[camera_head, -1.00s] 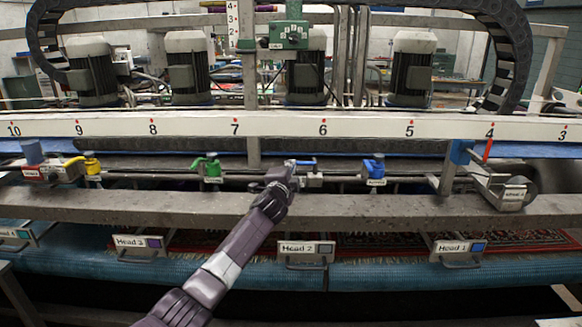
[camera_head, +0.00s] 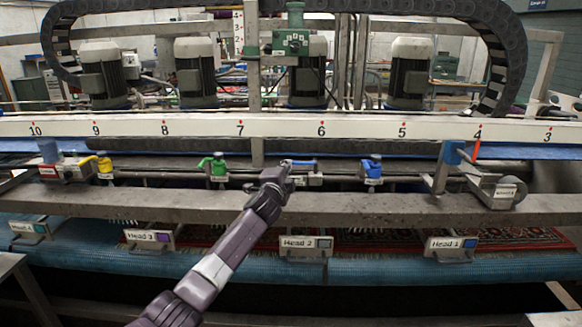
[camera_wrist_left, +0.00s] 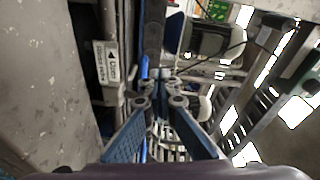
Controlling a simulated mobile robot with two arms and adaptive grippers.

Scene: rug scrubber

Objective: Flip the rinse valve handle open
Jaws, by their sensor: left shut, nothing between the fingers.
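A slim blue lever handle (camera_head: 299,162) lies roughly horizontal on a small metal valve on the pipe behind the front beam, in the middle of the head view. I take it for the rinse valve handle; its label cannot be read. My left gripper (camera_head: 279,174) is at the handle's left end, partly hiding the valve; I cannot tell if it touches. In the left wrist view the left gripper's fingers (camera_wrist_left: 160,92) are closed together and empty. A thin blue strip (camera_wrist_left: 144,68) passes just left of the fingertips. My right gripper is not in view.
A green valve (camera_head: 215,166) stands to the left and a blue valve (camera_head: 373,167) to the right on the same pipe line. A yellow valve (camera_head: 104,164) is farther left. The grey front beam (camera_head: 400,207) crosses beneath my arm. A white label plate (camera_wrist_left: 106,63) shows in the wrist view.

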